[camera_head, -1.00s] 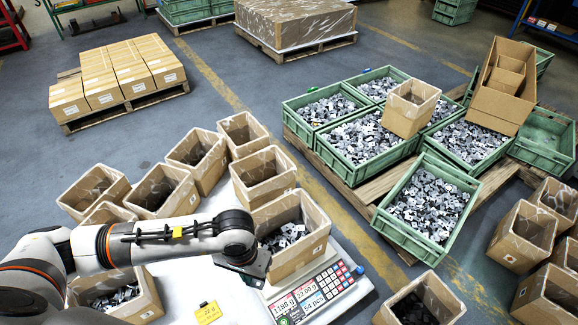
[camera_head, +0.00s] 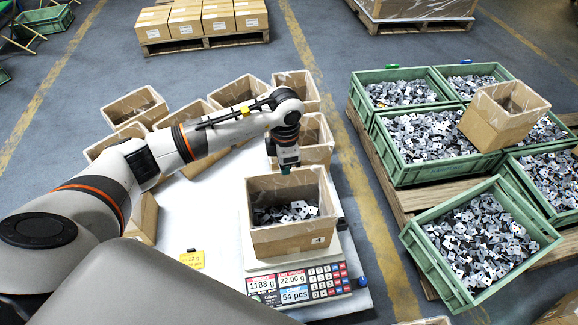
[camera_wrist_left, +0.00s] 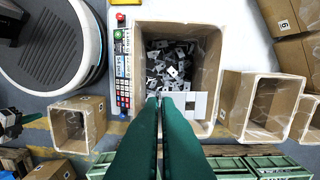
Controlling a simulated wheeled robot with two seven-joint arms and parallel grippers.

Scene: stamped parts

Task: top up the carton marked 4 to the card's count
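The scale display (camera_head: 292,287) reads 1188 g, 22.00 g and 54 pcs. A yellow card (camera_head: 192,259) lies left of the scale; only "22 g" is legible. My left gripper (camera_head: 287,170) is above the carton's far rim. In the left wrist view its green fingers (camera_wrist_left: 164,98) are close together, with a pale stamped part (camera_wrist_left: 196,104) at the tips. My right gripper (camera_wrist_left: 30,118) shows only partly at the left edge.
Several empty-looking cartons (camera_head: 136,107) stand behind and left of the scale. Green crates (camera_head: 408,172) full of parts sit on a pallet to the right, with another carton (camera_head: 490,132) on top.

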